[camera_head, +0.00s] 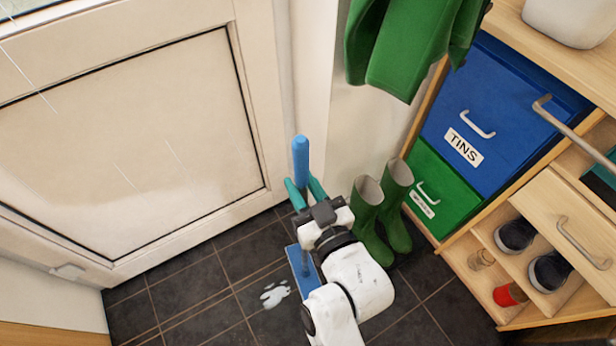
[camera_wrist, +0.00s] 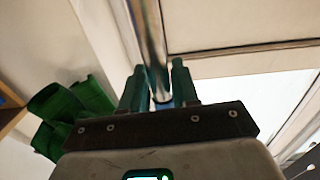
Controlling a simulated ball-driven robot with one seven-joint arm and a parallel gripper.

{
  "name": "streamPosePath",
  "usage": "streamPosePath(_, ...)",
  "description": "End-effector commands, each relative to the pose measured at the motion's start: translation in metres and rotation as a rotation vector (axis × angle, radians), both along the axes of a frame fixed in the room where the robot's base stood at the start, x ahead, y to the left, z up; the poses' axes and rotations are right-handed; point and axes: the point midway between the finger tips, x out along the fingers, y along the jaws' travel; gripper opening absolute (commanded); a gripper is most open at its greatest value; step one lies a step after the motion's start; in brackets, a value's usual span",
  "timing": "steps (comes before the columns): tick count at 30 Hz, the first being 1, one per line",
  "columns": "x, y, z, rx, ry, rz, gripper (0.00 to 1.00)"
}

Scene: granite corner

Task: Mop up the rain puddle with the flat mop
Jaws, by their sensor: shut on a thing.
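The flat mop has a blue grip (camera_head: 300,158) at the top of its handle and a blue flat head (camera_head: 303,272) low near the floor. My gripper (camera_head: 302,184) is shut around the handle just below the blue grip. In the wrist view the shiny metal pole (camera_wrist: 149,45) stands between my teal fingers (camera_wrist: 160,80). The rain puddle (camera_head: 275,295), a small pale wet patch, lies on the dark tiles just left of the mop head. My arm hides part of the head's right side, and I cannot tell whether the head touches the floor.
A cream door (camera_head: 130,145) closes off the left. Green boots (camera_head: 368,215) stand right of my arm, under a green coat (camera_head: 405,50). A shelf unit (camera_head: 465,255) with blue and green bins and shoes fills the right. Tiles left of the puddle are clear.

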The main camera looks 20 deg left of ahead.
Motion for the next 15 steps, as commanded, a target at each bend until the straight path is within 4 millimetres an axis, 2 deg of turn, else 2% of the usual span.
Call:
streamPosePath(1,-0.003,0.002,0.005,0.001,0.001,0.0,0.0)
streamPosePath(15,-0.023,0.019,0.002,0.003,0.003,0.001,0.0)
